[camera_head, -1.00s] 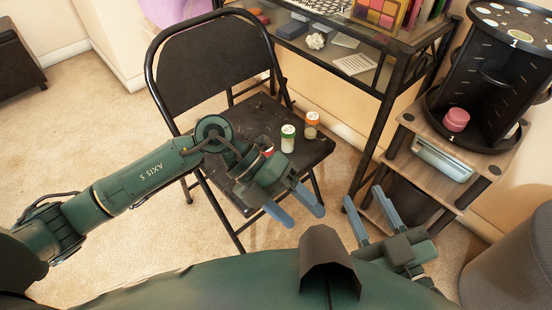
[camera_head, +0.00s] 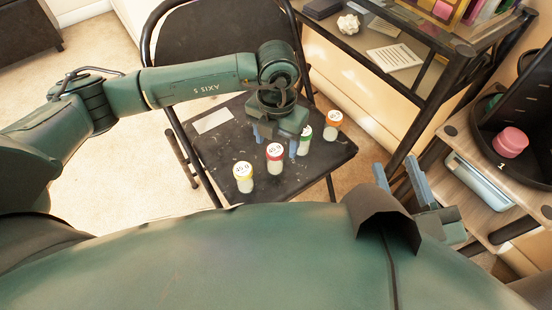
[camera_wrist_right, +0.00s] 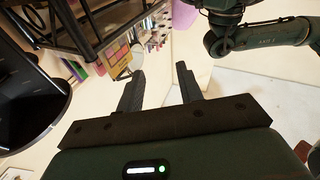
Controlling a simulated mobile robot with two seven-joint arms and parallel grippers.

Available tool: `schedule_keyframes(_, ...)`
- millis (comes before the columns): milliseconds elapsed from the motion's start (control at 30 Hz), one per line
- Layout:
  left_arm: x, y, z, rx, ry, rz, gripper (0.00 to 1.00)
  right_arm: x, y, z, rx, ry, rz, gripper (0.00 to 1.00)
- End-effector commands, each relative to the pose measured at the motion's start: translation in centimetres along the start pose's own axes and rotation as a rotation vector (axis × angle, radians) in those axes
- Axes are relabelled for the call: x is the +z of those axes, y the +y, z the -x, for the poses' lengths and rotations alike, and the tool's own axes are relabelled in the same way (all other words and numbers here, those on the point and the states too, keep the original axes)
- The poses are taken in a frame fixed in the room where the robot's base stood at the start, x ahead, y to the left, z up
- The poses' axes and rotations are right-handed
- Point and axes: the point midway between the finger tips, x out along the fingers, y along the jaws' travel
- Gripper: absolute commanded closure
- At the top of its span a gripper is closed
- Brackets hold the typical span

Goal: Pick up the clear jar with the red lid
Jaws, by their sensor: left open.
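The clear jar with the red lid (camera_head: 275,158) stands upright on the black folding chair's seat (camera_head: 222,160), in a slanting row of jars. My left gripper (camera_head: 275,142) is open and points down over the seat just behind the red-lidded jar. In the picture its fingers lie to either side of that jar's lid; I cannot tell whether they touch it. My right gripper (camera_head: 402,180) is open and empty, away to the right of the chair. Its two spread fingers also show in the right wrist view (camera_wrist_right: 160,88).
A yellow-lidded jar (camera_head: 243,178) stands to the left; a green-lidded jar (camera_head: 304,140) is close to my left gripper's right finger. An orange-lidded jar (camera_head: 333,126) stands further right. A pale card (camera_head: 213,121) lies on the seat. A dark-framed shelf (camera_head: 432,90) rises behind.

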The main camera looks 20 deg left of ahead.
Motion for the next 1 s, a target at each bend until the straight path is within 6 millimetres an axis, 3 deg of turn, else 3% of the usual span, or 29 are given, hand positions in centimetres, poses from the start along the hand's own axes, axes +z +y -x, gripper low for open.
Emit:
schedule_keyframes(100, 0.0, 0.0, -1.9, -0.002, 0.001, -0.001, 0.37, 0.2, -0.1, 0.0, -0.003, 0.010, -0.014, 0.64)
schedule_keyframes(367, 0.0, 0.1, -3.4, -0.001, 0.001, -0.001, 0.37, 0.3, -0.2, -0.1, -0.006, 0.015, -0.032, 0.64)
schedule_keyframes(633, 0.0, 0.4, -7.4, -0.002, 0.001, -0.001, 0.37, 0.8, -0.5, 0.0, -0.012, 0.039, -0.073, 0.64)
schedule_keyframes(900, 0.0, 0.4, -7.7, -0.002, 0.000, -0.002, 0.37, -1.0, -0.2, -0.6, -0.026, 0.092, -0.048, 0.64)
schedule_keyframes(1000, 0.0, 0.4, -7.6, -0.002, 0.000, -0.002, 0.45, -0.9, -0.2, -0.6, -0.027, 0.091, -0.049, 0.64)
